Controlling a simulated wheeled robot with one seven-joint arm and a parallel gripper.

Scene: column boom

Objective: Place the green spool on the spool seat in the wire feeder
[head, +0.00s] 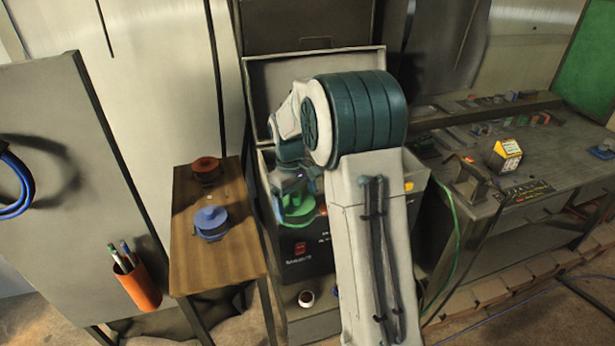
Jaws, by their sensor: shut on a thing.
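The green spool (296,208) shows at the front left of the wire feeder, partly hidden by my gripper and arm. My gripper (292,186) is above it and shut on it. The wire feeder (310,255) is a dark box with a pale raised lid (262,95) at the back. My arm covers much of its open inside, and the spool seat is hidden. I cannot tell whether the spool touches the seat or hangs above it.
A wooden side table (190,265) at left holds a blue spool (210,222) and a red-brown spool (205,163). An orange cup (137,284) with pens hangs on a grey panel (50,215). A workbench (490,165) with tools and a yellow-white box (506,155) stands at right.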

